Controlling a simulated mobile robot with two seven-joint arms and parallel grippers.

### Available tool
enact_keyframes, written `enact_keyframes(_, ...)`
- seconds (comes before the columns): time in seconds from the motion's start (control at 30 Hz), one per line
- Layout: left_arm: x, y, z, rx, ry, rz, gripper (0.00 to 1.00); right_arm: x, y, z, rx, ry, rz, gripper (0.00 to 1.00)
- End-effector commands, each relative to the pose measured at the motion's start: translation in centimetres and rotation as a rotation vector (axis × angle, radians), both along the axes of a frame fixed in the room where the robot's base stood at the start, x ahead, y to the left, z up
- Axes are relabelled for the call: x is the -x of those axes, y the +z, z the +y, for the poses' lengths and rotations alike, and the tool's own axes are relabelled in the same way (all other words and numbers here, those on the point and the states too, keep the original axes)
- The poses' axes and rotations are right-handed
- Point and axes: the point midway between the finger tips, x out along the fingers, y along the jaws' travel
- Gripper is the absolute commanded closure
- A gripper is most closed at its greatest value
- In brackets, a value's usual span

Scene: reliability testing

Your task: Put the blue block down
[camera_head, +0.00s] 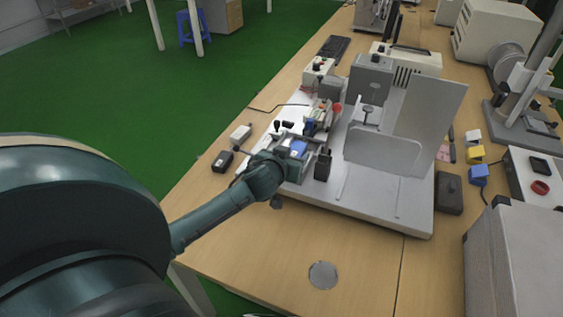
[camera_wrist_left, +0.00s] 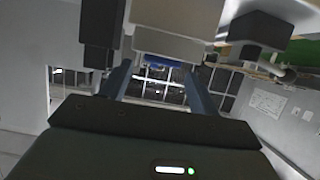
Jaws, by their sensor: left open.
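A blue block (camera_head: 298,147) shows at the front left of the white test fixture, just beyond my left gripper (camera_head: 291,172). In the left wrist view, my left gripper (camera_wrist_left: 160,88) has its two fingers apart, and a small strip of blue (camera_wrist_left: 168,62) shows between them, mostly hidden by a pale part in front. I cannot tell from the pictures whether the block touches the fixture or a finger. Another blue block (camera_head: 479,173) lies on the table at the right. My right gripper is not in view.
The white fixture base (camera_head: 385,208) carries upright grey plates (camera_head: 430,107). A black block (camera_head: 322,165) stands close right of my left gripper. Small dark and pale boxes (camera_head: 222,161) lie left of it. The table's front (camera_head: 265,265) is mostly clear.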

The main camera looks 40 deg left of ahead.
Motion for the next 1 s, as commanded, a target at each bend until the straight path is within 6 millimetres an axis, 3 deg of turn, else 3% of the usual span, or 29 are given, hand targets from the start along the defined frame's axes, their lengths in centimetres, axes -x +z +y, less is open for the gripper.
enact_keyframes(0.3,5.6,2.3,-1.4,0.002,-0.001,0.002,0.39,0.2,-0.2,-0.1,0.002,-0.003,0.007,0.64)
enact_keyframes(0.53,7.7,2.5,-2.2,0.002,-0.01,0.013,0.39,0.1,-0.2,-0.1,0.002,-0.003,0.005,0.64)
enact_keyframes(0.67,10.6,-1.5,-5.7,0.004,-0.118,0.097,0.39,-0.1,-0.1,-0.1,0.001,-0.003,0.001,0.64)
enact_keyframes(0.8,16.5,-7.3,-12.3,0.021,-0.311,0.199,0.39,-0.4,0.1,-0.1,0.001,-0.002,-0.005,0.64)
enact_keyframes(0.9,20.7,-9.6,-16.4,0.036,-0.419,0.228,0.39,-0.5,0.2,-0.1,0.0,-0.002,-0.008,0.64)
enact_keyframes(1.0,23.3,-10.6,-19.0,0.039,-0.481,0.23,0.39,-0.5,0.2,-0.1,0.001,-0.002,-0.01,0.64)
